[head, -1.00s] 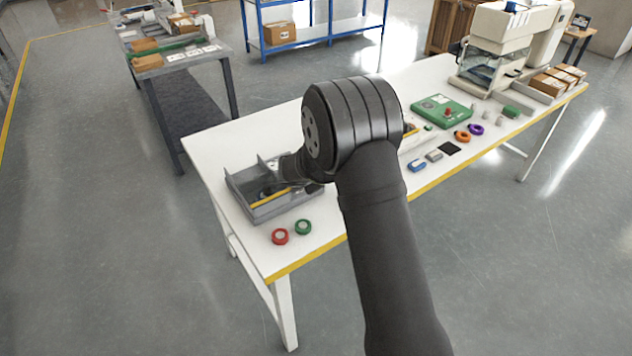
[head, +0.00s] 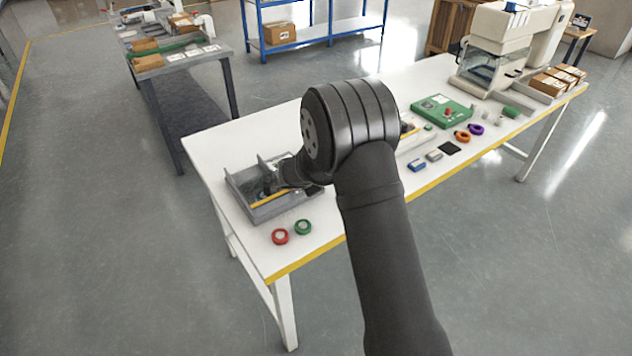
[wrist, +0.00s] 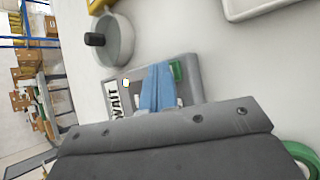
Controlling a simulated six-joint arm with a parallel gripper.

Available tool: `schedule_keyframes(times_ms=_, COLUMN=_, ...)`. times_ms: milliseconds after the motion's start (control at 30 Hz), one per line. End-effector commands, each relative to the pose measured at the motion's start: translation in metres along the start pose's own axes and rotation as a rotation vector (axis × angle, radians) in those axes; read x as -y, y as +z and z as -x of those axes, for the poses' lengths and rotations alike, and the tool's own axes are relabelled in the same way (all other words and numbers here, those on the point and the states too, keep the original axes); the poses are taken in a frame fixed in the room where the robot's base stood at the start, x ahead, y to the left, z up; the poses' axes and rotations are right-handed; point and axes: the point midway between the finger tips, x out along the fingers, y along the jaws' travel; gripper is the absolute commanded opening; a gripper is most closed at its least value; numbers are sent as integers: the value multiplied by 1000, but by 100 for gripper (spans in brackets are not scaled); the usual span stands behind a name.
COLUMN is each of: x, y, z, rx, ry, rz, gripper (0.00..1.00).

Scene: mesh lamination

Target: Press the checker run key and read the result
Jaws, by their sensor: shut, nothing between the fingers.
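The checker (wrist: 195,68) is a grey box in the wrist view. Its sideways display (wrist: 112,98) reads WAIT. A green key (wrist: 178,71) sits at its right side, and a small round lamp or icon (wrist: 126,82) is near the display. My gripper (wrist: 159,70) has blue fingers that are shut with nothing between them. The fingertips are over the face of the checker, just left of the green key. I cannot tell whether they touch it. The fingers hide the middle of the checker. In the head view my arm covers much of this area, and I cannot pick out the checker.
A grey divided tray (head: 240,201) is on the white table (head: 222,143), near my wrist. A round grey dish (wrist: 121,40) with a black knob is near the checker. A green fixture (head: 441,108) stands farther right.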

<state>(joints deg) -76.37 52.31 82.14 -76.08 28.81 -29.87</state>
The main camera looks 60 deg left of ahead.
Motion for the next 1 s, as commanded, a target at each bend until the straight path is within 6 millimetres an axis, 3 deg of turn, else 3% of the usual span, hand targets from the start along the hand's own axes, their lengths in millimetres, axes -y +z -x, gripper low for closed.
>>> schedule_keyframes(times_ms=833, x=-9, y=10, z=13, rx=0, ry=0, rz=0, gripper=0)
schedule_keyframes(times_ms=1000, x=-17, y=17, z=23, rx=1, ry=2, rz=-3, gripper=0)
